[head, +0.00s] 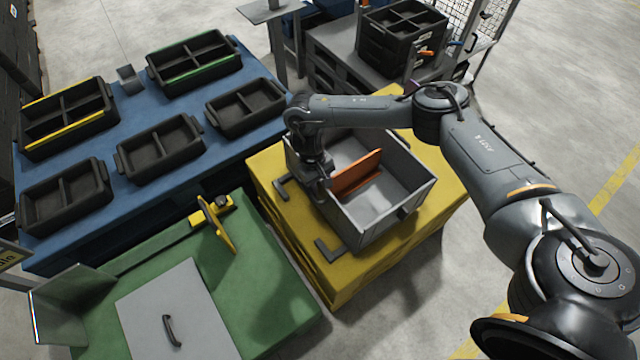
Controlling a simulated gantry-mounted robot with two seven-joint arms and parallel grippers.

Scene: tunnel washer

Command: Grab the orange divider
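The orange divider (362,172) stands upright inside a grey open bin (408,204) on a yellow table (330,278). My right gripper (324,192) points down over the bin's left side, right beside the divider's left end. Its fingers are dark and small here, and the arm hides part of them. I cannot tell whether they touch the divider or whether they are open or shut. My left gripper is not in view.
A blue table (136,190) at left holds several black divided trays (160,148). A green table (262,300) in front carries a grey panel with a handle (172,318) and a yellow upright part (218,225). Black crates (385,62) stand at the back.

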